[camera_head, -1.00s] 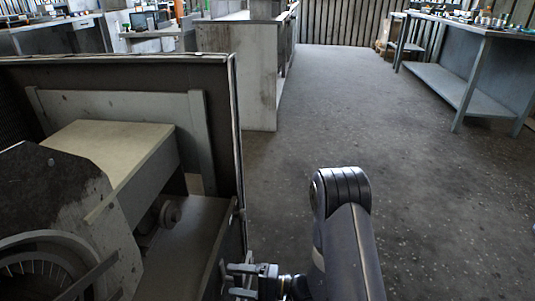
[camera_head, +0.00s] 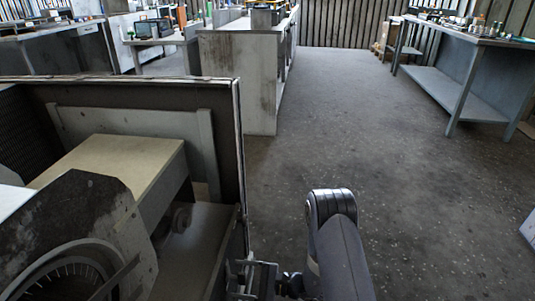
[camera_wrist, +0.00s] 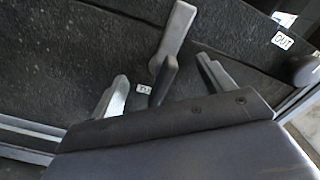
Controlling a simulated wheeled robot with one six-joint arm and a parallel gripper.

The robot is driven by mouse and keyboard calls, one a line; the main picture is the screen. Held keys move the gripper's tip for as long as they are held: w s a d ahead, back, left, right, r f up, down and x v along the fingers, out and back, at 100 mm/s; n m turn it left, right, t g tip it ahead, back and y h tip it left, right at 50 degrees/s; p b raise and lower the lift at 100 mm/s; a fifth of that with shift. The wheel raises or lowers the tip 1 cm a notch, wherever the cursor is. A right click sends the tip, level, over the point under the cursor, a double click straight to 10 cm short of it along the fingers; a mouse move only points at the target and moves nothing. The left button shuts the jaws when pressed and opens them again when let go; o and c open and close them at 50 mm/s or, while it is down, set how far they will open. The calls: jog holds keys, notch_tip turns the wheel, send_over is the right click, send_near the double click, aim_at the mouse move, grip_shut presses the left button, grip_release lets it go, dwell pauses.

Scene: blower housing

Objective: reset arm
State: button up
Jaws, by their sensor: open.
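My gripper (camera_head: 243,278) is low in the head view, beside the right edge of the open blower housing (camera_head: 237,130). In the wrist view my gripper (camera_wrist: 162,72) has its two fingers spread apart. A grey lever-like part (camera_wrist: 176,33) with a dark lower end appears between and beyond the fingers, against a dark rough surface. I cannot tell whether the fingers touch it. A small white label (camera_wrist: 144,89) lies near the fingers, and a label reading OUT (camera_wrist: 284,41) is at the upper right.
Inside the housing are a beige box-shaped duct (camera_head: 110,160) and a round fan part (camera_head: 70,275). A worn cabinet (camera_head: 238,80) stands behind. A blue-grey workbench (camera_head: 470,95) with small items is at the right. The floor (camera_head: 350,130) between them is clear.

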jog(key=m+p, duration=0.4)
jog(key=m, duration=0.1)
jog(key=shift+r, duration=0.2)
jog(key=shift+f+m+p, duration=0.1)
jog(key=shift+m+p, duration=0.65)
jog(key=shift+m, duration=0.35)
jog(key=shift+w, duration=0.1)
